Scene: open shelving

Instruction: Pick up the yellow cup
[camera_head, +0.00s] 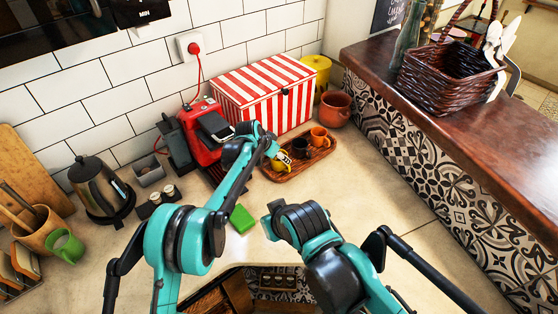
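The yellow cup (282,161) is at the left end of a brown wooden tray (290,177) on the counter. A dark cup (300,148) and an orange cup (319,137) stand to its right on the same tray. My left arm reaches over the counter, and its gripper (273,149) is right at the yellow cup, covering part of it. The fingers are too small and overlapped to tell whether they are open, or shut on the cup. My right arm is folded low in the middle of the view; its gripper fingers do not show.
A red-and-white striped box (265,92) stands behind the tray, with a terracotta pot (335,108) at its right. A red coffee machine (203,122) is left of the tray. A green block (241,219) lies nearer. The counter right of the tray is clear.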

